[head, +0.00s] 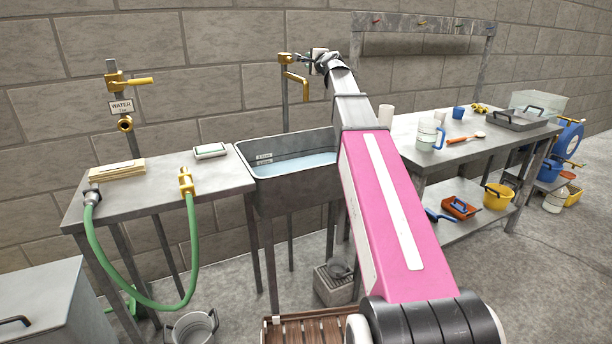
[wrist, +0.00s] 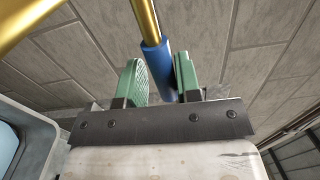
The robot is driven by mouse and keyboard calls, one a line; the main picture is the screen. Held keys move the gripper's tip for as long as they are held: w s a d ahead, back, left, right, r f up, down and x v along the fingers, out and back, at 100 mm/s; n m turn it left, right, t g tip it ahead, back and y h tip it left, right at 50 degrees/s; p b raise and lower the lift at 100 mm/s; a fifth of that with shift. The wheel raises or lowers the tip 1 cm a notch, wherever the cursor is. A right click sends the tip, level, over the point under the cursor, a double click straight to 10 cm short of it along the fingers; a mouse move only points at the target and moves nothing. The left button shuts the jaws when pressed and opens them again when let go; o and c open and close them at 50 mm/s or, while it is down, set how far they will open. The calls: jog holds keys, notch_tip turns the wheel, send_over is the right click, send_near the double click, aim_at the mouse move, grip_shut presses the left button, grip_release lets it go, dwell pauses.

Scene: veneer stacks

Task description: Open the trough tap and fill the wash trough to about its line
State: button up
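The grey wash trough (head: 293,190) holds pale blue water, with a small label and a line on its inner back wall. The brass trough tap (head: 296,79) stands on a pipe behind it. I see no stream from its spout. My gripper (head: 318,57) is up at the tap, small and partly hidden by my arm in the head view. In the wrist view, its green fingers (wrist: 161,80) are apart, on either side of the blue sleeve (wrist: 156,62) of a brass lever (wrist: 145,20). The sleeve lies close to the right finger, with a narrow gap on the left.
A second brass tap (head: 128,82) with a water sign is on the left. A bench (head: 225,177) there bears a green hose (head: 194,245). A right-hand table (head: 405,125) bears a jug (head: 428,134) and tray. A bucket (head: 193,327) and a slatted wooden platform (head: 305,329) are below.

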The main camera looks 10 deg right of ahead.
jog(key=shift+o, duration=1)
jog(key=v, duration=0.7)
